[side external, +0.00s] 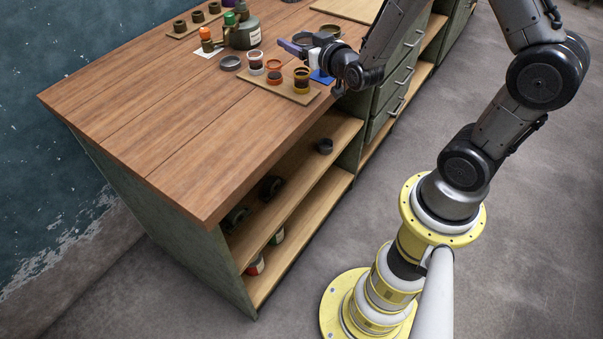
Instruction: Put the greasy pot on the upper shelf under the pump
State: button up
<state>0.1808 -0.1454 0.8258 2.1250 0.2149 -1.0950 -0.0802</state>
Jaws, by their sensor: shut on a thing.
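My gripper (300,46) is above the worktop near its right edge. It is shut on a small grey round pot (302,39), which its fingers partly hide. I cannot tell from here whether this pot is greasy. The dark green vessel with a spout (243,33), perhaps the pump, stands on the worktop left of my gripper. The upper shelf (306,165) is in the open bay below the worktop. A small dark pot (325,146) stands near its right end, and dark round items (270,187) stand farther left.
A wooden board (289,91) carries an amber jar (301,79) and an orange pot (274,66). A glass jar (255,63) and a grey ring-shaped dish (230,63) are nearby. Cans (256,265) stand on the lower shelf. The worktop's near left is clear.

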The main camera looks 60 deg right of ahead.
jog(key=s+d+f+m+g+h, duration=0.1)
jog(key=d, duration=0.2)
jog(key=s+d+f+m+g+h, duration=0.1)
jog(key=s+d+h, duration=0.1)
jog(key=d, duration=0.2)
jog(key=s+d+f+m+g+h, duration=0.1)
jog(key=s+d+m+h, duration=0.1)
jog(key=d, duration=0.2)
jog(key=shift+s+d+f, duration=0.15)
jog(key=shift+s+d, duration=0.1)
jog(key=s+d+f+m+g+h, duration=0.2)
jog(key=s+d+f, duration=0.1)
jog(key=s+f, duration=0.4)
jog(key=s+d+f+m+g+h, duration=0.1)
jog(key=s+d+f+g, duration=0.15)
jog(key=s+f, duration=0.45)
jog(key=w+a+f+n+t+y, duration=0.2)
jog(key=w+a+f, duration=0.1)
jog(key=w+f, duration=0.25)
jog(key=w+a+f+n+t+y, duration=0.1)
jog(key=w+a+f+t+y, duration=0.1)
jog(key=w+a+f+t, duration=0.3)
jog(key=a+f+n+y, duration=0.3)
jog(key=a+f+n, duration=0.1)
jog(key=a+f, duration=0.6)
send_over(297, 168)
jog(key=shift+y, duration=0.4)
notch_tip(297, 168, down, 11)
jog(key=shift+r, duration=0.1)
jog(key=shift+f, duration=1.6)
